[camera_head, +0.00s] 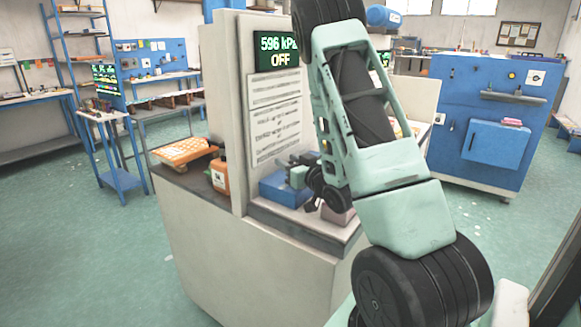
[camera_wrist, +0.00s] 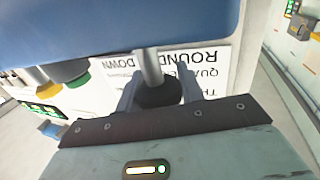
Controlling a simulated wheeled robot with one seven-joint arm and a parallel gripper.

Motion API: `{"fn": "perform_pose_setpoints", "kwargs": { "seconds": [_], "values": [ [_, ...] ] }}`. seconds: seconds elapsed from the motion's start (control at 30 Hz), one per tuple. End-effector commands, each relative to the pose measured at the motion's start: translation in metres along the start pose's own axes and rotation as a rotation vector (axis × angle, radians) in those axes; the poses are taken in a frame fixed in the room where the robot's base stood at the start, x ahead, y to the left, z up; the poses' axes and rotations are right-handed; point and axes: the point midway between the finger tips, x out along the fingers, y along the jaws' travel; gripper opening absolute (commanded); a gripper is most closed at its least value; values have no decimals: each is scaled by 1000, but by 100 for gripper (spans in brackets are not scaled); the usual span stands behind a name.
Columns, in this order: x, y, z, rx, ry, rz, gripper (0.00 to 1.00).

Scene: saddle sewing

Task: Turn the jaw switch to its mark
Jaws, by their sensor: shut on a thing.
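In the wrist view a black knob (camera_wrist: 158,94) on a grey metal shaft (camera_wrist: 151,65) sits between the two fingers of my gripper (camera_wrist: 160,90); I take it to be the jaw switch. The shaft runs to a blue body (camera_wrist: 120,30) that fills the top of the view. My gripper is shut on the knob. In the head view my gripper (camera_head: 303,178) is at the blue box (camera_head: 283,188) on the bench, and my arm hides part of the scene. The knob's mark and pointing direction cannot be made out.
A display (camera_head: 278,50) on the upright panel reads "596 kPa OFF". An orange bottle (camera_head: 219,175) and an orange tray (camera_head: 184,151) stand left of the panel. The wrist view shows a green button (camera_wrist: 78,82), a yellow button (camera_wrist: 48,86) and a printed sign (camera_wrist: 205,75).

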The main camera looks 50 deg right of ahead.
Motion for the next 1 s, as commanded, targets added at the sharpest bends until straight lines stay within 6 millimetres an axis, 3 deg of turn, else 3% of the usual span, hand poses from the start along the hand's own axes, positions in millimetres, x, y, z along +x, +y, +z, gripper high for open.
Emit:
{"fn": "perform_pose_setpoints", "kwargs": {
  "seconds": [0.6, 0.63, 0.7, 1.0],
  "values": [
    [0, -1, 1, 2, -4, -39, 15],
    [0, -1, 1, 2, -4, -39, 46],
    [0, -1, 1, 2, -3, -39, 60],
    [0, -1, -1, 1, -1, -39, 60]
  ]
}}
